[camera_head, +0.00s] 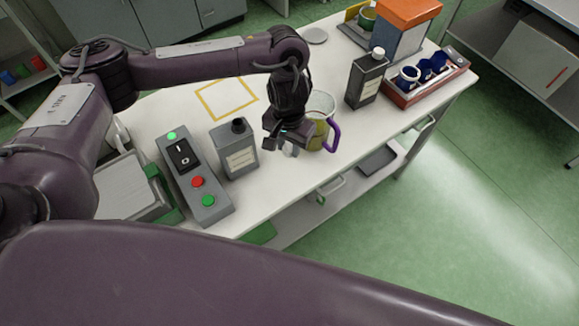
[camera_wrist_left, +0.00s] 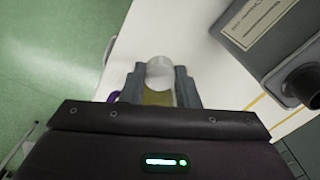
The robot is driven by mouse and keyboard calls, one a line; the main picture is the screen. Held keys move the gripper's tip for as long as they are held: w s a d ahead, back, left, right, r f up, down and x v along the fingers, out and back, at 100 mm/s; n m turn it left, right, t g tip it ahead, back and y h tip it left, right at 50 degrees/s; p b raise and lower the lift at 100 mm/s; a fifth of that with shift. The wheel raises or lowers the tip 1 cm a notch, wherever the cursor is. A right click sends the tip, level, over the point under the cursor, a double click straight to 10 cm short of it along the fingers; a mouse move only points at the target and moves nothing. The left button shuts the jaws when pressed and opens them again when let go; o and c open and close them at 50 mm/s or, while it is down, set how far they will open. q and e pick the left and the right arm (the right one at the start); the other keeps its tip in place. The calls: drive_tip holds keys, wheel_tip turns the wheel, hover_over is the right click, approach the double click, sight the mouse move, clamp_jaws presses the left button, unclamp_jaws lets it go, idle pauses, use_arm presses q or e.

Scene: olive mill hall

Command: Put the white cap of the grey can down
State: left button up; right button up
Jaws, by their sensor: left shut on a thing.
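My left gripper (camera_head: 287,148) is shut on the white cap (camera_wrist_left: 160,72), which shows between the fingers in the wrist view. In the head view only a small pale part of it shows under the fingers. The gripper is above the table, in front of a jug with a purple handle (camera_head: 333,137). One grey can (camera_head: 237,152) stands upright to the left of the gripper, with a dark neck; it also shows in the wrist view (camera_wrist_left: 268,32). My right gripper is not in view.
A yellow square outline (camera_head: 227,97) marks bare white table. A control box (camera_head: 188,168) with buttons stands left of the near can. At right are a red tray (camera_head: 425,94) with blue cups and an orange-topped box (camera_head: 398,38).

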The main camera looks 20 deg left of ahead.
use_arm(q)
drive_tip(key=b, duration=0.1)
hover_over(289, 173)
wheel_tip(289, 173, down, 6)
wheel_tip(289, 173, down, 3)
drive_tip(key=shift+d+f+b, duration=0.1)
drive_tip(key=shift+f+b, duration=0.05)
drive_tip(key=shift+b, duration=0.8)
wheel_tip(289, 173, down, 3)
drive_tip(key=shift+s+f+b, duration=0.1)
drive_tip(key=shift+f+b, duration=0.1)
drive_tip(key=shift+b, duration=0.5)
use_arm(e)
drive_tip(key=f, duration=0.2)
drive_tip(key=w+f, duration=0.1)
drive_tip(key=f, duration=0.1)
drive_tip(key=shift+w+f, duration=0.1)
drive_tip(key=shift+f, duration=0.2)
